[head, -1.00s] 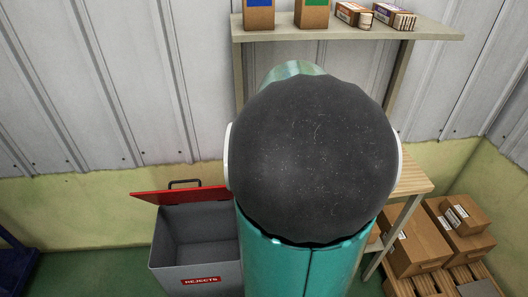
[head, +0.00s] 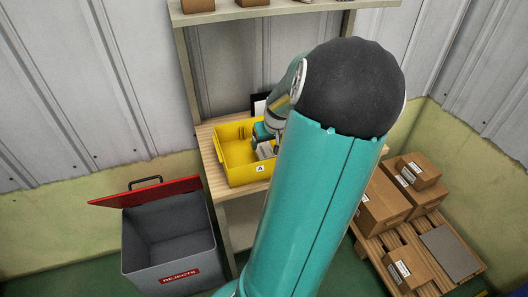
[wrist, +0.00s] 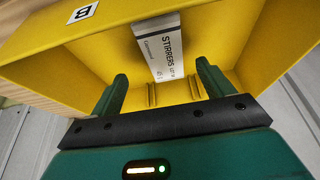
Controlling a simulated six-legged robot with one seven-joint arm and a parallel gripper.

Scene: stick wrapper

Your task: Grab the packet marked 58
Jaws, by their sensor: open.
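A pale packet (wrist: 162,45) printed "STIRRERS", with a lot line too small to read for certain, stands in a yellow bin (wrist: 105,38) in the wrist view. I cannot confirm a 58 on it. My gripper (wrist: 162,72) is open, with its two fingers apart at the bin's opening. The packet lies beyond and between the fingertips, and nothing is held.
A grey rejects box (head: 165,245) with a raised red lid stands left of the wooden bench (head: 210,150). Cartons on a pallet (head: 385,205) stand right. A shelf (head: 230,12) runs above the bench.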

